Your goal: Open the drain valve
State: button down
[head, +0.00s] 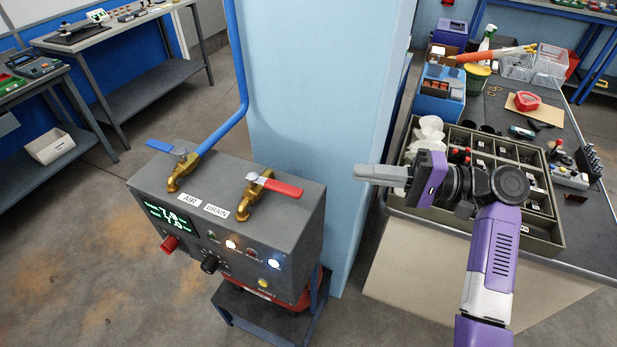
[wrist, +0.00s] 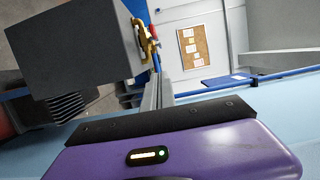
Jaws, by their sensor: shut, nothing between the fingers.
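The drain valve (head: 250,198) is a brass fitting on top of a grey box (head: 165,180), beside the "DRAIN" label. Its red handle (head: 283,188) points right, toward my gripper. My gripper (head: 356,171) is shut and empty, apart from the handle, to its right in the head view. In the wrist view the grey box (wrist: 70,45) is at upper left, with brass and red parts (wrist: 147,42) at its edge. My gripper's fingers (wrist: 158,82) reach up just below them. The wrist view does not show clearly which valve is which.
The air valve (head: 181,170) has a blue handle (head: 165,147) and a blue pipe (head: 242,80). A light blue pillar (head: 318,90) stands behind the box. On the right, a bench carries an organiser tray (head: 548,238) near my arm. Free space lies between the box and my gripper.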

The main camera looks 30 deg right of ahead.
aim_at(274, 185)
jog(key=shift+w+a, duration=0.1)
jog(key=p+x, duration=0.2)
jog(key=x, duration=0.7)
jog(key=shift+w+a+r+p, duration=0.1)
jog(key=shift+a+r+p, duration=0.05)
jog(key=shift+a+p, duration=0.15)
jog(key=shift+s+a+p, duration=0.25)
jog(key=shift+a+p, duration=0.05)
jog(key=shift+a, duration=0.2)
jog(key=shift+s+a+p, duration=0.25)
jog(key=shift+s+a, duration=0.05)
jog(key=shift+a, duration=0.15)
jog(key=shift+s+a, duration=0.5)
jog(key=shift+a, duration=0.2)
